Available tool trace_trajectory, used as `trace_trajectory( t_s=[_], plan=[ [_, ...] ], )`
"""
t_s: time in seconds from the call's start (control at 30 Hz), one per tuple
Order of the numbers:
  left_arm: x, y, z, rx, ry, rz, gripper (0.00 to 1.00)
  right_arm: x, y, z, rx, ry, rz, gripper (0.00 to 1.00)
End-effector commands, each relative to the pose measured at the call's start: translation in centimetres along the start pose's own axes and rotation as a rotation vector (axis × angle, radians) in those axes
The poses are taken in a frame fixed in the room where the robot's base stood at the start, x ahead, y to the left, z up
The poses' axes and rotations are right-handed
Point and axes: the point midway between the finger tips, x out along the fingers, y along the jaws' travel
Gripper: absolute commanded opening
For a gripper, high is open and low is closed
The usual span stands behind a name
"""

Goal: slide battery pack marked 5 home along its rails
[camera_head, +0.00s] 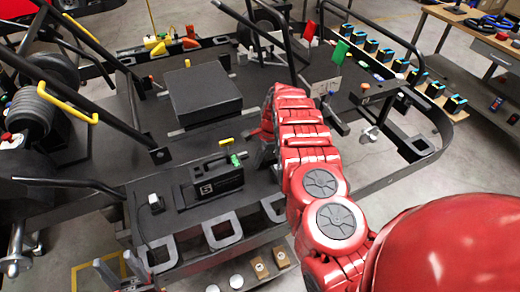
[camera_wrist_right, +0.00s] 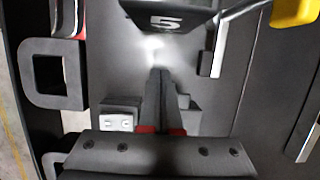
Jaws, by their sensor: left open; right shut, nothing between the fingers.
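The black battery pack marked 5 (camera_head: 212,187) sits on the dark kart deck, left of my right arm. Its white 5 faces the front. In the right wrist view the marked end of the pack (camera_wrist_right: 168,20) is at the top edge, cut off by the frame. My right gripper (camera_wrist_right: 160,75) is shut and empty, its fingertips pointing at the pack with a visible gap. In the head view my red right arm hides most of that gripper. My left gripper (camera_head: 119,268) is open and empty at the lower left, apart from the pack. The rails are hard to make out.
A yellow handle (camera_head: 226,142) and a green piece (camera_head: 236,160) stand by the pack. A black box (camera_head: 203,95) lies behind it. A small connector block (camera_head: 155,202) is to the left. Deck edge cutouts (camera_head: 222,232) run along the front. A bench (camera_head: 485,40) stands at right.

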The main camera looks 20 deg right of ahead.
Motion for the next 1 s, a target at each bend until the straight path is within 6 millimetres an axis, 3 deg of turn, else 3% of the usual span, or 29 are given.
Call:
trace_trajectory(
  t_s=[0.17, 0.23, 0.4, 1.0],
  plan=[
    [0.8, 0.0, -0.1, 0.0, 0.0, 0.0, 0.5, 2.1, 0.1, -0.1, 0.001, 0.001, -0.001, 0.0],
    [2.1, -0.1, -0.3, 0.0, 0.0, 0.0, 0.5, 2.0, 0.1, 1.4, -0.002, -0.002, 0.003, 0.0],
    [3.1, -0.1, -0.5, 0.0, 0.0, 0.0, 0.5, 2.7, 0.0, 3.1, 0.0, 0.001, -0.002, 0.0],
    [3.0, -0.1, -0.5, 0.0, 0.0, 0.0, 0.5, 3.4, -0.1, 4.1, 0.0, 0.0, -0.002, 0.0]
  ],
)
